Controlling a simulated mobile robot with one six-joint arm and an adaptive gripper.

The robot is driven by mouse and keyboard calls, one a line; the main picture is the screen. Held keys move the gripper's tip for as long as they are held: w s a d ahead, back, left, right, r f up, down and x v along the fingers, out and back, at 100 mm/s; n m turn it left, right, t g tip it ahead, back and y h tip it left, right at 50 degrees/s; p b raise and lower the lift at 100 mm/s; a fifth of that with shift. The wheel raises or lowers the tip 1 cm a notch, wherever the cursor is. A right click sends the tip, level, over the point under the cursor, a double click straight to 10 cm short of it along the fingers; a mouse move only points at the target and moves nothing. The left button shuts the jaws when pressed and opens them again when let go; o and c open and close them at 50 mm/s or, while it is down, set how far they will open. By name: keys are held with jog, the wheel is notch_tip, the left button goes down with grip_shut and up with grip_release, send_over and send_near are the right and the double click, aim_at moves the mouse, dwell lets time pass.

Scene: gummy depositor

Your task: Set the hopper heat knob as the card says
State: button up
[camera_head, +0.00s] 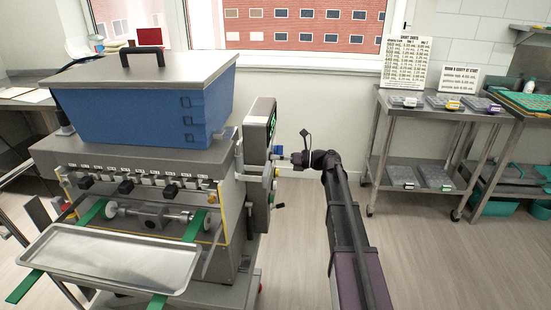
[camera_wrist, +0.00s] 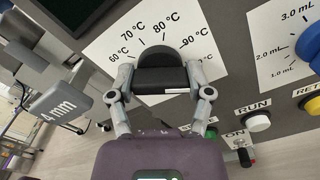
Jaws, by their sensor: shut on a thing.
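The black hopper heat knob (camera_wrist: 161,76) sits on a white dial (camera_wrist: 112,42) marked 60, 70, 80 and 90 °C on the machine's side panel. My gripper (camera_wrist: 160,80) is shut on the knob, one finger at each side. In the head view my gripper (camera_head: 297,158) reaches the right side of the depositor (camera_head: 140,160); the knob is not distinguishable there. A large printed card (camera_head: 405,62) and a smaller card (camera_head: 460,78) stand on the steel cart; their fine text is too small to read.
Near the heat dial are a blue knob (camera_wrist: 312,48) on a mL scale, a white RUN button (camera_wrist: 257,122), a yellow button (camera_wrist: 313,106) and an ON switch (camera_wrist: 243,157). A grey 4 mm tag (camera_wrist: 60,103) is at left. The steel cart (camera_head: 425,108) stands right; floor between is clear.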

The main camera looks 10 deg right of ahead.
jog(key=shift+w, duration=0.15)
jog(key=o, duration=1.1)
jog(key=shift+o, duration=0.2)
jog(key=shift+d, duration=0.1)
jog(key=v, duration=1.2)
